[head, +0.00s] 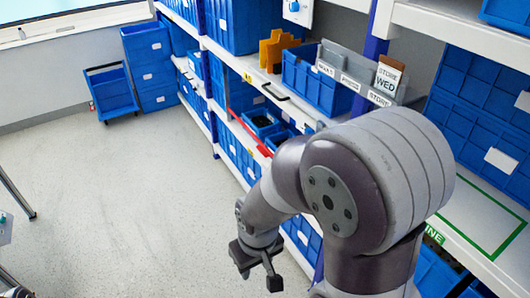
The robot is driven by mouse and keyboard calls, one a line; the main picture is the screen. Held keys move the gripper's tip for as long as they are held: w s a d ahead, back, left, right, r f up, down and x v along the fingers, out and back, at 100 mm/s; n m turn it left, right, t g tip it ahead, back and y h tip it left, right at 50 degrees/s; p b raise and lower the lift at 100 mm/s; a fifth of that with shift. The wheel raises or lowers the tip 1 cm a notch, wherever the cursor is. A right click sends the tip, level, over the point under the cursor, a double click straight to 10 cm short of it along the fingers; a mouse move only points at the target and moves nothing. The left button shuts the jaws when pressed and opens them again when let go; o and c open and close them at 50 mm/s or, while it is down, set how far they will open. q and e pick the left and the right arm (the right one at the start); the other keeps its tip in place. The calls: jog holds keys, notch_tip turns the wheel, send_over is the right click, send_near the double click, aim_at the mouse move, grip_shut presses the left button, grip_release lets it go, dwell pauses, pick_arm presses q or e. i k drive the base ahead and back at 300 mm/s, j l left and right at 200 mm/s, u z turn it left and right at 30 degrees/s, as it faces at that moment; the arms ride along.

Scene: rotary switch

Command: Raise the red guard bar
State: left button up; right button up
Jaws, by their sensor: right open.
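The red guard bar (248,133) runs along the front edge of a middle shelf, in front of a blue bin with dark contents (262,122). It slopes down to the right in the picture, following the shelf edge. My arm hides what lies beyond its near end. My right gripper (259,277) points down over the aisle, below and in front of the bar in the picture. Its jaws are open and empty, apart from the bar.
Shelving (225,55) with blue bins fills the middle and right. A white box with a blue knob (295,7) is at the top. A blue trolley (111,92) and stacked crates (149,65) stand at the back. The grey floor (120,190) at left is mostly clear.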

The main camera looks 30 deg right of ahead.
aim_at(262, 148)
jog(key=i+z, duration=0.4)
jog(key=i+j+z, duration=0.1)
jog(key=i+z, duration=0.3)
jog(key=i+j+z, duration=0.2)
jog(key=z, duration=0.2)
jog(key=i+j, duration=0.75)
jog(key=i+l+z, duration=0.05)
jog(key=i, duration=0.05)
